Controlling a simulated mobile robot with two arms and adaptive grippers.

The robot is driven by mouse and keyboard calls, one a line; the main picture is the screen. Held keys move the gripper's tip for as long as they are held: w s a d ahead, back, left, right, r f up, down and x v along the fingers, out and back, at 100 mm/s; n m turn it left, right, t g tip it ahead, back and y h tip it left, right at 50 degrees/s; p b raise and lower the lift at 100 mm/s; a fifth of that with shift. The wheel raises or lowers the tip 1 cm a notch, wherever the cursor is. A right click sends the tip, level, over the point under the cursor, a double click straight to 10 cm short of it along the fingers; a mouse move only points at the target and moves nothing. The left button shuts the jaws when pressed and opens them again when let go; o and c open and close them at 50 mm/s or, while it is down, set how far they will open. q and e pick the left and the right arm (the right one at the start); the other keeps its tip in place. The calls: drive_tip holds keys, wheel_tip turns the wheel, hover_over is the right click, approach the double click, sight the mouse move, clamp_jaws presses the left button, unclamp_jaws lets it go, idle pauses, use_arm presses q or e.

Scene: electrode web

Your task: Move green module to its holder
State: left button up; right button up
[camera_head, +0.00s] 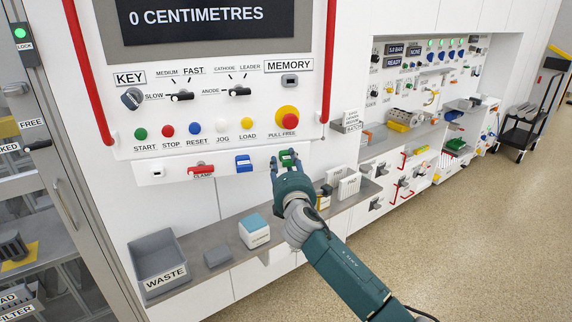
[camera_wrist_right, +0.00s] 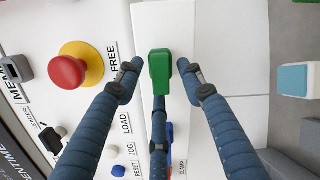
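The green module (camera_head: 288,158) is on the white strip below the button panel, right of the blue module (camera_head: 244,163). In the wrist view the green module (camera_wrist_right: 159,70) stands out between the fingers of my right gripper (camera_wrist_right: 159,70). A gap shows on each side of it, and the third finger lies just below it in the picture. My right gripper (camera_head: 287,163) is open in front of the module and partly covers it in the head view. My left gripper is not in view. I cannot tell which part is the module's holder.
The red PULL-FREE knob (camera_wrist_right: 68,73) sticks out close to the fingers. Below the strip, a grey shelf (camera_head: 208,238) carries a WASTE bin (camera_head: 160,262), a white and teal box (camera_head: 254,231) and white racks (camera_head: 349,186). Red rails (camera_head: 90,75) flank the panel.

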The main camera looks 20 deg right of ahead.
drive_tip(key=s+a, duration=0.1)
drive_tip(key=s, duration=1.1)
drive_tip(key=shift+a, duration=0.25)
wheel_tip(320, 180, down, 28)
drive_tip(key=s+d+r+m+g+b, duration=0.1)
drive_tip(key=s+d+m+g, duration=0.1)
drive_tip(key=m+g, duration=0.25)
drive_tip(key=s+d+f+m+g, duration=0.15)
drive_tip(key=s+f, duration=0.25)
drive_tip(key=f, duration=0.4)
drive_tip(key=s+f+m+g+y+b, duration=0.1)
drive_tip(key=s+f+g, duration=0.1)
drive_tip(key=s+f, duration=0.35)
drive_tip(key=s+d+f+m+g, duration=0.1)
drive_tip(key=s+f, duration=0.2)
drive_tip(key=f, duration=0.6)
drive_tip(key=s+f+m+g+y+b, duration=0.1)
drive_tip(key=s+f+m+g, duration=0.25)
drive_tip(key=s+f, duration=0.95)
drive_tip(key=s+f+m+g+b, duration=0.15)
drive_tip(key=s+f+m, duration=0.25)
drive_tip(key=s+f, duration=0.95)
drive_tip(key=s+m+g, duration=0.2)
drive_tip(key=s+m, duration=0.1)
drive_tip(key=s, duration=1.6)
drive_tip(key=shift+s+m+g, duration=0.25)
drive_tip(key=shift+m+g, duration=0.1)
drive_tip(key=shift+g, duration=0.05)
